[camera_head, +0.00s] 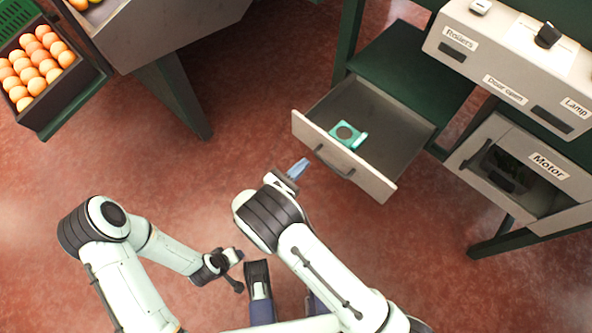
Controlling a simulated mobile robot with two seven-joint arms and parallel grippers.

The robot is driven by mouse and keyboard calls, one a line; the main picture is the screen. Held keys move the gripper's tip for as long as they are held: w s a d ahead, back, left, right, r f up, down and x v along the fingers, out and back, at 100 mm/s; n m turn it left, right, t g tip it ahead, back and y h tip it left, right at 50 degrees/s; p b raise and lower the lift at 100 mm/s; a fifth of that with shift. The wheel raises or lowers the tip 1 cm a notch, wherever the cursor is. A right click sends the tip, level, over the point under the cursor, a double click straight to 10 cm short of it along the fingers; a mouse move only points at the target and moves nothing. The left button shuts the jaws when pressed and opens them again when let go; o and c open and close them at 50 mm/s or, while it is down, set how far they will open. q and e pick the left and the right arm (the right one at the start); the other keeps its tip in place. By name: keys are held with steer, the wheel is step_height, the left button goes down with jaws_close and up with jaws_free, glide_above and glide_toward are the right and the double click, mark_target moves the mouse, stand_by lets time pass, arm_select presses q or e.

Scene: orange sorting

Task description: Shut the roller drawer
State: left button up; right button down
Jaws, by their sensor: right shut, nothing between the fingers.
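The grey roller drawer (345,172) is pulled out from under the green-framed bench, with its front panel and dark bar handle (333,165) facing me. A teal part with a dark round centre lies inside the drawer (347,135). My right gripper (300,168) has bluish fingertips and is shut and empty. In the picture it is just left of the handle and in front of the drawer front, and I see no contact with it. My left gripper (236,268) is low in the middle, well away from the drawer, and its finger opening is unclear.
A crate of oranges (75,75) and a grey chute (150,40) are at the upper left. The red floor before the drawer is clear.

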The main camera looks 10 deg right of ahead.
mark_target(329, 140)
steer(key=b+x, duration=0.1)
steer(key=x, duration=0.7)
steer(key=shift+f, duration=0.1)
arm_select(q)
steer(key=shift+a+f, duration=0.25)
steer(key=shift+f, duration=0.35)
steer(key=shift+a+f, duration=0.25)
steer(key=shift+f, duration=0.3)
arm_select(e)
steer(key=shift+w+d, duration=0.4)
steer(key=shift+d, duration=0.1)
arm_select(q)
steer(key=shift+w, duration=0.1)
